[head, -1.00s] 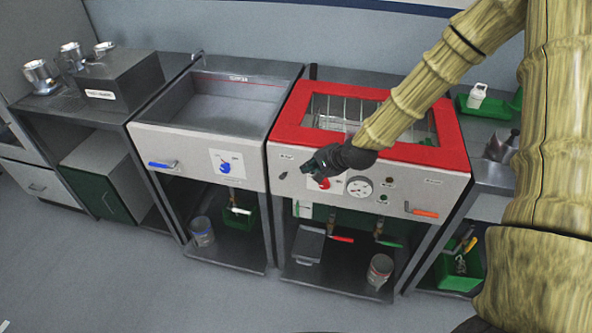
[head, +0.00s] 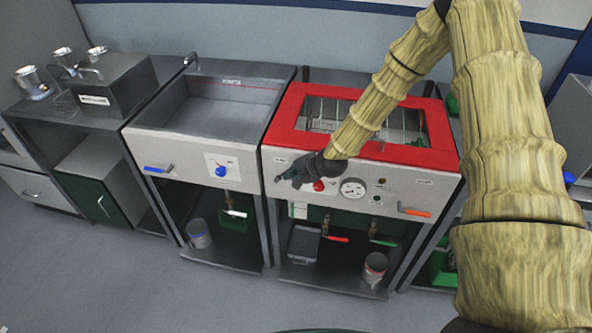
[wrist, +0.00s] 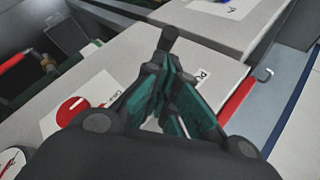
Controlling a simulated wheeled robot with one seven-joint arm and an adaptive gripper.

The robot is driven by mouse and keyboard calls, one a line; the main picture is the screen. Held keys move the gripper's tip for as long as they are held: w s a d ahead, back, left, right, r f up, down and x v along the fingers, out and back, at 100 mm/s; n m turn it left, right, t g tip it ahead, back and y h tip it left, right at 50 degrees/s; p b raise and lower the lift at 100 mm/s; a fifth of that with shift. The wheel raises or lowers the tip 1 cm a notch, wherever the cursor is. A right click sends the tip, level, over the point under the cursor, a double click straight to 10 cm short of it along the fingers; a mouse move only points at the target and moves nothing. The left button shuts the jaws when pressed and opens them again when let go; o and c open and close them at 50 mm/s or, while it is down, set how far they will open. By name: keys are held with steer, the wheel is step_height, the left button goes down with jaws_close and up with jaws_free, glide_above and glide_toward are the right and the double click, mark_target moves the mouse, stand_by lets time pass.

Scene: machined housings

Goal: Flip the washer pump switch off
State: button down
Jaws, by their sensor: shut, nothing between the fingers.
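The washer (head: 285,120) has a red frame around its basin and a pale front panel. My gripper (head: 290,178) is shut and empty at the left end of that panel. In the wrist view, its fingertips (wrist: 158,66) lie close together in line with a black toggle lever (wrist: 169,38), the pump switch. A label starting "PU" (wrist: 202,77) is beside it, partly hidden by a finger. I cannot tell whether the fingertips touch the lever. In the head view my gripper largely covers the switch.
A red knob (head: 319,186), a gauge (head: 353,188) and an orange-handled valve (head: 414,211) are along the same panel. The sink unit (head: 190,150) with a blue knob (head: 220,171) stands to the left. Open floor (head: 120,285) lies in front.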

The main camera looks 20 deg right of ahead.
steer(key=shift+x, duration=0.85)
